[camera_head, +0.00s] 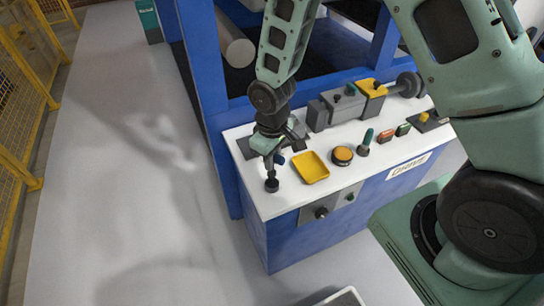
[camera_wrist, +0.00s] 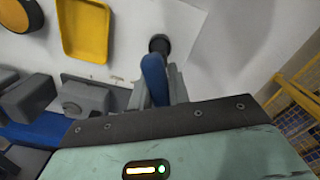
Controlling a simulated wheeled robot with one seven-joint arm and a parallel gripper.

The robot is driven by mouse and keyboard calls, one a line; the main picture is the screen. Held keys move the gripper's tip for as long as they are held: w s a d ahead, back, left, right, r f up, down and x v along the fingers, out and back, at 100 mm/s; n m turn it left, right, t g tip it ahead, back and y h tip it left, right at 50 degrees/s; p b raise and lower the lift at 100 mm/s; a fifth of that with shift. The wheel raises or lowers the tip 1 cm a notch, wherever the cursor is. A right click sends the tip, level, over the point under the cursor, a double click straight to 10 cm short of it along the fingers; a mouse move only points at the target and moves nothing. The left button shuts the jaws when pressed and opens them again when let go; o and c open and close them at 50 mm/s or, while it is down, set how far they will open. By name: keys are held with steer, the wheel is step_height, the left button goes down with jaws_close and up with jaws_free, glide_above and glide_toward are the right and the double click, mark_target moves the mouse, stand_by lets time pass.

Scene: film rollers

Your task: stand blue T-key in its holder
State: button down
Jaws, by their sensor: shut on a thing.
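The blue T-key (camera_wrist: 154,78) is between the grey fingers of my gripper (camera_wrist: 160,88) in the wrist view. In the head view, a small blue part of the key (camera_head: 281,160) shows below my gripper (camera_head: 278,148), over the left end of the white bench top. A black round piece (camera_head: 271,185) is below the fingers near the bench's front left edge; it also shows just beyond the blue part in the wrist view (camera_wrist: 160,45). I cannot tell whether it is the key's lower end or its holder. The fingers hide much of the key.
A yellow tray (camera_head: 311,167) lies just right of my gripper. An orange button (camera_head: 342,155), a dark green handle (camera_head: 365,142) and grey blocks (camera_head: 345,105) stand along the white bench top (camera_head: 258,203). Blue machine frame posts rise behind; open floor is left.

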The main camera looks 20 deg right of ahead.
mark_target(272, 172)
steer(key=shift+f+b, duration=1.95)
steer(key=shift+f, duration=0.8)
steer(key=shift+f, duration=0.1)
steer(key=c, duration=0.9)
jaws_free()
steer(key=shift+o, duration=0.2)
steer(key=shift+r+p, duration=2.85)
steer(key=shift+r, duration=0.65)
steer(key=shift+r, duration=0.1)
